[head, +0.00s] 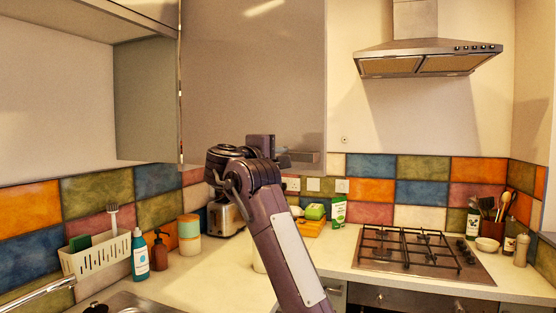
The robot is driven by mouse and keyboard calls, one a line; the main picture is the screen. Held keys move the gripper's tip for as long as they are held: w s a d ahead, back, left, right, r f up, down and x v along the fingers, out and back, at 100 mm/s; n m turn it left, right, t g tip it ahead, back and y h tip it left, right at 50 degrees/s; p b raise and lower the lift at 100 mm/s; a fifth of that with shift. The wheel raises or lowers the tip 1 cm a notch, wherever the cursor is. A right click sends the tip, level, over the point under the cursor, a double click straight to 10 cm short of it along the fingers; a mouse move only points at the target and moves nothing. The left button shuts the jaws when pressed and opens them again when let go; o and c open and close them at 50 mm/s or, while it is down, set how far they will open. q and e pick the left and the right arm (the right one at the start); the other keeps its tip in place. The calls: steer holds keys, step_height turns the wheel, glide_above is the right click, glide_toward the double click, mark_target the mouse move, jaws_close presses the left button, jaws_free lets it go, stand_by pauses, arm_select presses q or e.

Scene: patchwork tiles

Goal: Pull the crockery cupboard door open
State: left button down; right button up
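The crockery cupboard door seems to be the large grey upper panel (252,75) left of the cooker hood. A narrow gap with a bright edge runs down its left side; I cannot tell from this view how far it stands open. My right arm rises from the bottom middle, and its wrist is bent in front of the panel's lower edge. My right gripper (263,146) shows only as a small dark block near that edge, largely hidden by the wrist. I cannot tell whether it touches the door or how its fingers are set. My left gripper is out of view.
Another wall cupboard (147,100) hangs at the left. A gas hob (420,252) lies right under the cooker hood (428,60). The wall between panel and hood is clear.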

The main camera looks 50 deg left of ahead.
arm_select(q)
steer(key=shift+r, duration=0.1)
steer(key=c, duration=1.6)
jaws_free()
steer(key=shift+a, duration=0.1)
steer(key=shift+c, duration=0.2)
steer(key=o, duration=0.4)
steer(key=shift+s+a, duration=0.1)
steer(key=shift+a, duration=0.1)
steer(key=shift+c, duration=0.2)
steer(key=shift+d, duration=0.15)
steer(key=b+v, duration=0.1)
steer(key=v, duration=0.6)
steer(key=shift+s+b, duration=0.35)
